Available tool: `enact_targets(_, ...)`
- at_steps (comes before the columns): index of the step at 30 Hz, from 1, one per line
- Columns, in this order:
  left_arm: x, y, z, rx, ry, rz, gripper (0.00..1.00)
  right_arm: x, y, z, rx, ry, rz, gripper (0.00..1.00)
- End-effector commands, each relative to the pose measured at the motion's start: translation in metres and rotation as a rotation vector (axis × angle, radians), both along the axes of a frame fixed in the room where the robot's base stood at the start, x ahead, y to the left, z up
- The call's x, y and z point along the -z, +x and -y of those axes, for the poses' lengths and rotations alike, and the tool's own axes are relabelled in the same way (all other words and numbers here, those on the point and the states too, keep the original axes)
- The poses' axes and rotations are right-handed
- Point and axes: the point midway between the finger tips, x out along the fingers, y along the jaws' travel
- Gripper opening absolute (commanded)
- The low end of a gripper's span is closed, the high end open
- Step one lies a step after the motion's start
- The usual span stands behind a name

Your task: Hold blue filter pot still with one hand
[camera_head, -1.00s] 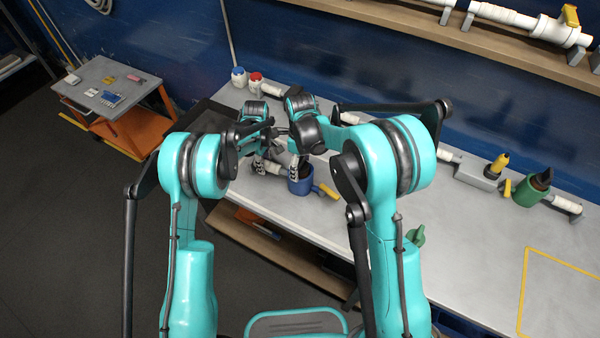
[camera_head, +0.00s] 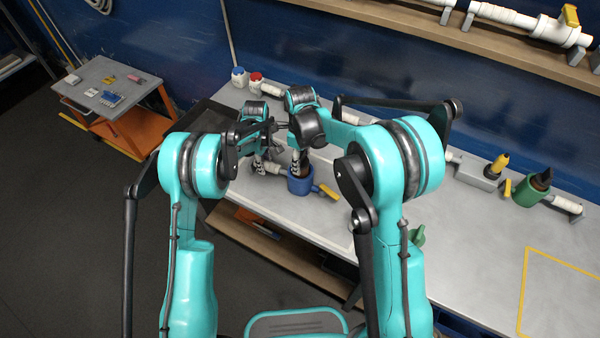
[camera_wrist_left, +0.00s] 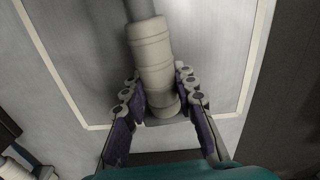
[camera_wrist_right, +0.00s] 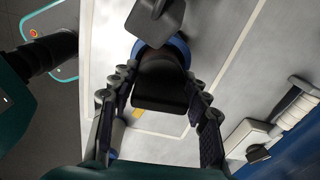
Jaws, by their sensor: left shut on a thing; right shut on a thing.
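The blue filter pot (camera_head: 299,186) stands on the grey bench, with a yellow handle (camera_head: 329,193) at its right. A dark block-like part (camera_wrist_right: 160,90) rises from its mouth; the pot's blue rim (camera_wrist_right: 176,47) shows behind it in the right wrist view. My right gripper (camera_head: 298,168) is over the pot, its fingers on both sides of the dark part and shut on it. My left gripper (camera_head: 262,166) is left of the pot, shut on a white pipe piece (camera_wrist_left: 153,65), which lies between its fingers in the left wrist view. The pot's far side is hidden.
A green pot (camera_head: 529,193) and a grey block (camera_head: 478,173) stand at the bench's right. A white pipe runs behind my arms. The front right of the bench is clear, with a yellow outline (camera_head: 524,290).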

Motion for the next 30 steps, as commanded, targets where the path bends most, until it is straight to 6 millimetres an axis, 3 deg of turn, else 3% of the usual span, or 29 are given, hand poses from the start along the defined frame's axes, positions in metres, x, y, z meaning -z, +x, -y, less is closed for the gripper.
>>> enact_targets(30, 0.000, 0.000, 0.000, 0.000, 0.000, 0.001, 0.00, -0.064, 0.000, 0.000, 0.000, 0.000, 0.000, 0.07)
